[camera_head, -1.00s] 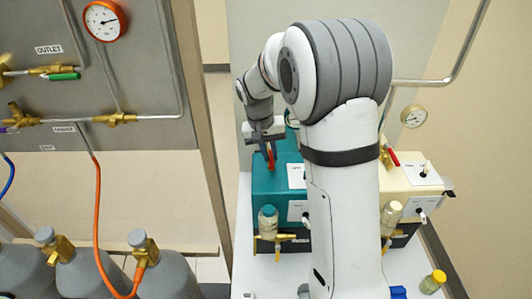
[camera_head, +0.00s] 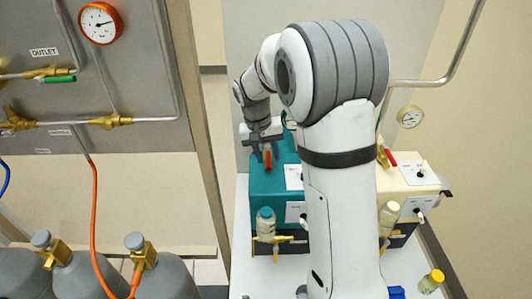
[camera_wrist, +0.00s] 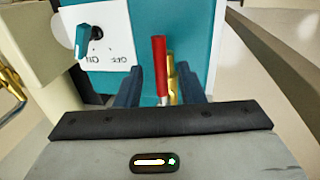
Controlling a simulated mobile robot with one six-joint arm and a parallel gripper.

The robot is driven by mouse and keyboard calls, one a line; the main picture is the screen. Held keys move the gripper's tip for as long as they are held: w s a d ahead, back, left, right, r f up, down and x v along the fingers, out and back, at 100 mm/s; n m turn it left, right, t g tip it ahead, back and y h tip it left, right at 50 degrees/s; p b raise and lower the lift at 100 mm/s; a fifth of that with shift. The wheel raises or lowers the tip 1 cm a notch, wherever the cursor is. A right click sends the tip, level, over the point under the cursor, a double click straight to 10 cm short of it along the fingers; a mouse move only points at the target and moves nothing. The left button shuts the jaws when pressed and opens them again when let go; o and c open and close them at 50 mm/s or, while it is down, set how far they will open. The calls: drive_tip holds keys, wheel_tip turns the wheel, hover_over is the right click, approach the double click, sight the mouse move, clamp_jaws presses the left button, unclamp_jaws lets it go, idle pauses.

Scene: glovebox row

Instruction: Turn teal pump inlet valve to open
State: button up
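The teal pump (camera_head: 262,183) stands on the white bench, left of my arm. Its red inlet valve lever (camera_head: 268,162) shows near the pump's top edge. In the wrist view the red lever (camera_wrist: 159,65) stands lengthwise beside a brass valve body (camera_wrist: 172,80). My gripper (camera_head: 266,153) is at the lever; in the wrist view its two dark fingers (camera_wrist: 162,88) stand apart, one on each side of the lever. Gaps show beside the lever, so it looks open, not clamped.
A cream pump (camera_head: 410,185) with a red-handled valve (camera_head: 390,158) stands right of my arm. A teal switch (camera_wrist: 83,40) on a white plate sits beside the left finger. A gas panel (camera_head: 120,75) and cylinders (camera_head: 80,275) are at left.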

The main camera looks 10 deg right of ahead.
wheel_tip(320, 180, up, 8)
drive_tip(key=a, duration=0.1)
drive_tip(key=shift+a+f, duration=0.15)
drive_tip(key=shift+a, duration=0.1)
drive_tip(key=shift+w, duration=0.15)
idle(0.4)
